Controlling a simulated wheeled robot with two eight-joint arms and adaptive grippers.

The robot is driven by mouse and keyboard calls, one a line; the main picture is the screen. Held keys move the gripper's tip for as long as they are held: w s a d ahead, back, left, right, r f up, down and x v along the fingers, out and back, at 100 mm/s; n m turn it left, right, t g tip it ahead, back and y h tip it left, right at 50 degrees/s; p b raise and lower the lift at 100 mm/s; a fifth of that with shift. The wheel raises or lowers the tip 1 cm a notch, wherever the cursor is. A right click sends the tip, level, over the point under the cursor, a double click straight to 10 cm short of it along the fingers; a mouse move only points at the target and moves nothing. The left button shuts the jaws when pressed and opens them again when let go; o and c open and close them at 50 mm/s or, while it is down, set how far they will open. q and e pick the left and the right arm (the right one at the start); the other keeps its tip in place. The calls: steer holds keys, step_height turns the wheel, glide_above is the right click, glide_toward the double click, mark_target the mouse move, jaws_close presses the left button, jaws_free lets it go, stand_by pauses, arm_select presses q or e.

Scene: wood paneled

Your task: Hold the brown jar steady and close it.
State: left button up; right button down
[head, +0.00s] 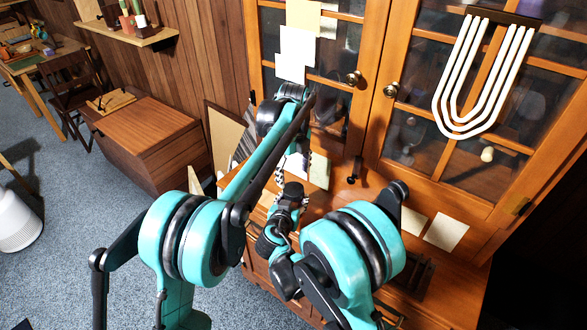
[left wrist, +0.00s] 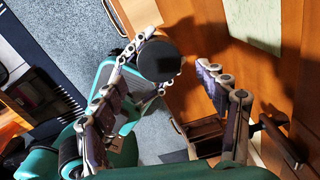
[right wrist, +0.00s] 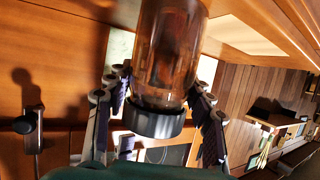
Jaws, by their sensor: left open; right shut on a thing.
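The brown glass jar (right wrist: 168,55) fills the upper middle of the right wrist view, cut off by the top edge. A black round lid (right wrist: 155,122) shows at the jar's near end there; I cannot tell how tightly it is seated. My right gripper (right wrist: 160,88) is shut on the jar, one finger on each side. In the left wrist view the black lid (left wrist: 158,60) lies between the spread fingers of my left gripper (left wrist: 166,68), which is open. In the head view my arms mostly hide the jar.
A wooden glass-door cabinet (head: 375,120) stands close ahead, with round knobs and pinned papers. Its lower part has a protruding handle (head: 354,172) near the grippers. A brown chest (head: 150,140) stands at left. Blue carpet (head: 85,225) is open at left.

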arm_select(q)
steer(key=n, duration=0.7)
steer(key=shift+r, duration=0.2)
steer(key=n, duration=0.5)
steer(key=shift+r, duration=0.1)
steer(key=n, duration=0.4)
steer(key=shift+r+n, duration=0.15)
steer(key=shift+n, duration=0.25)
steer(key=n, duration=0.4)
steer(key=shift+r+n, duration=0.1)
steer(key=shift+n, duration=0.3)
steer(key=n, duration=0.7)
steer(key=shift+s+r, duration=0.1)
steer(key=shift+r, duration=0.1)
steer(key=n, duration=0.4)
steer(key=shift+r+n, duration=0.1)
steer(key=shift+n, duration=0.2)
steer(key=n, duration=0.4)
steer(key=shift+r, duration=0.1)
steer(key=n, duration=0.5)
steer(key=shift+r+n, duration=0.15)
steer(key=shift+n, duration=0.25)
